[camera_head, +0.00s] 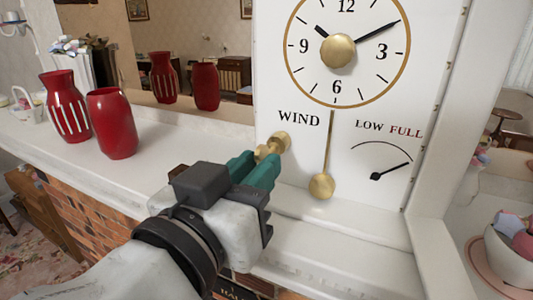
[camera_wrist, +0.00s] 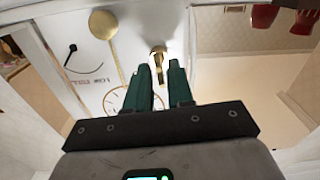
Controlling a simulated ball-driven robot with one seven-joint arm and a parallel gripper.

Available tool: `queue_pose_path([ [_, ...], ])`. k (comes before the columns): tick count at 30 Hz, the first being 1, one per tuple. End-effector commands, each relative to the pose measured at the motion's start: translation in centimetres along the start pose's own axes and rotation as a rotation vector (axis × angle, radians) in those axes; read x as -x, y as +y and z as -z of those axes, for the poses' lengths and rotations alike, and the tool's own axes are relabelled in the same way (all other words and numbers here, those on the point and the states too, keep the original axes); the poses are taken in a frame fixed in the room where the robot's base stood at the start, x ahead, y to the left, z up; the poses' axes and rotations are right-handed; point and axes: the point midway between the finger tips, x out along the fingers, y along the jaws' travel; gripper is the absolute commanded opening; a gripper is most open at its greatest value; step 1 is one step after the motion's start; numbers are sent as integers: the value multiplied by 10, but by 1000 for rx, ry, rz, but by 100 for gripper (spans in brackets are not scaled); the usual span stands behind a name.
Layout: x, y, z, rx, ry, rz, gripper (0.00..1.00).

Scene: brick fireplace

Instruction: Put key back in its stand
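The brass key (camera_head: 264,152) is at the clock's front, just below the word WIND. Its round end meets the white clock face (camera_head: 296,160); I cannot tell how far it is seated. My gripper (camera_head: 257,167) has its two green fingers on either side of the key's near part and appears shut on it. In the wrist view the key (camera_wrist: 159,66) shows between the fingertips of my gripper (camera_wrist: 160,74). The gauge needle (camera_head: 392,171) points up right, toward FULL. I cannot make out the key's stand in either view.
Two red vases (camera_head: 111,123) (camera_head: 66,105) stand on the white mantel (camera_head: 185,150) left of the clock, before a mirror (camera_head: 190,40). The brass pendulum (camera_head: 321,186) hangs right of the key. A white frame edge (camera_head: 440,110) bounds the clock's right side. A bowl (camera_head: 506,250) is at lower right.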

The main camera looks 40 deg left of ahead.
Motion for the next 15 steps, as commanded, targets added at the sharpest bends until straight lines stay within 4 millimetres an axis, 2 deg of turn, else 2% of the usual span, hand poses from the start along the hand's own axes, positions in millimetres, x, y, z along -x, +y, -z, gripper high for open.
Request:
queue_pose_path([
  [1,0,0,0,0,0,0,17],
  [6,0,0,0,0,0,0,1],
  [15,0,0,0,0,1,1,0],
])
